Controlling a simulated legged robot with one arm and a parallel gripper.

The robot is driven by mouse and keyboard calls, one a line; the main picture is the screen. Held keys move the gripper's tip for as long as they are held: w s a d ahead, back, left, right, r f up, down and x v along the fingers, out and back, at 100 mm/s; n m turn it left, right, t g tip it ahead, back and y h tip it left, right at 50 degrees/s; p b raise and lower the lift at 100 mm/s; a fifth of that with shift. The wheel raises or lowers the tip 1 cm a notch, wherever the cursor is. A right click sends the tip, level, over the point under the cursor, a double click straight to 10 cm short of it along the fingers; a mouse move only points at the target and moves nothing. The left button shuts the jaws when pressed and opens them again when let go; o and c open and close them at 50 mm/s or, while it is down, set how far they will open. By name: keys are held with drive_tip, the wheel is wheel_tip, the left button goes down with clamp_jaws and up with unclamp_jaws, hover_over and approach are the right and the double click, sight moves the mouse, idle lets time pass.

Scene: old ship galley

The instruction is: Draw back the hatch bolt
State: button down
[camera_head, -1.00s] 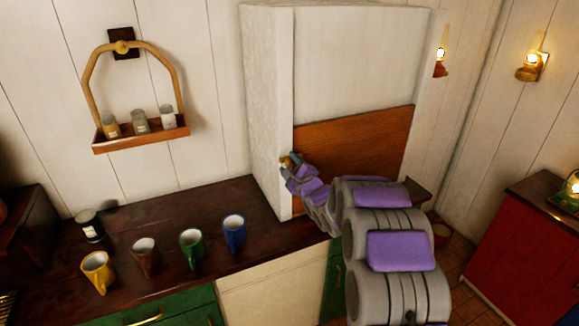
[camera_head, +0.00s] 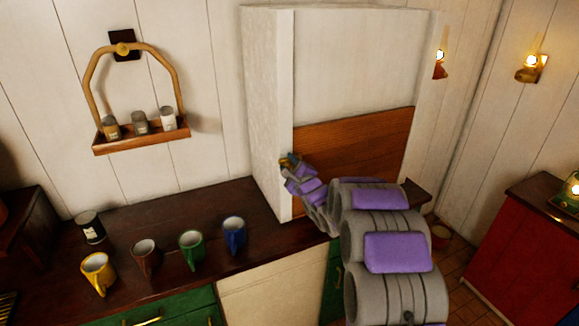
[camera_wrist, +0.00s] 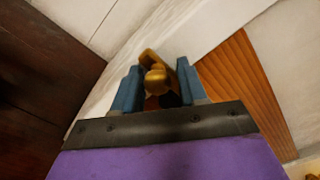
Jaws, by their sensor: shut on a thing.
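The hatch is a brown wooden panel (camera_head: 360,140) set in a white housing (camera_head: 270,90). A brass bolt knob (camera_wrist: 156,78) sits at the housing's front left edge, beside the panel. My gripper (camera_head: 287,164) is at that edge in the head view. In the wrist view its two blue fingers (camera_wrist: 157,88) stand on either side of the brass knob and are shut on it. The rest of the bolt is mostly hidden behind the fingers and the knob.
A dark counter (camera_head: 185,275) holds a yellow mug (camera_head: 97,272), a brown mug (camera_head: 146,256), a green mug (camera_head: 191,249) and a blue mug (camera_head: 234,235), left of my arm. A shelf (camera_head: 142,146) with jars hangs above. A red cabinet (camera_head: 525,245) stands at right.

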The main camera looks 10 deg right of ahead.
drive_tip(key=a, duration=0.1)
drive_tip(key=a+p, duration=0.1)
drive_tip(key=s+a+f, duration=0.1)
drive_tip(key=shift+a+p, duration=0.2)
drive_tip(key=shift+p, duration=0.15)
drive_tip(key=c, duration=1)
unclamp_jaws()
drive_tip(key=shift+s, duration=0.1)
drive_tip(key=shift+o, duration=0.8)
drive_tip(key=shift+a+r, duration=0.1)
drive_tip(key=shift+a, duration=0.15)
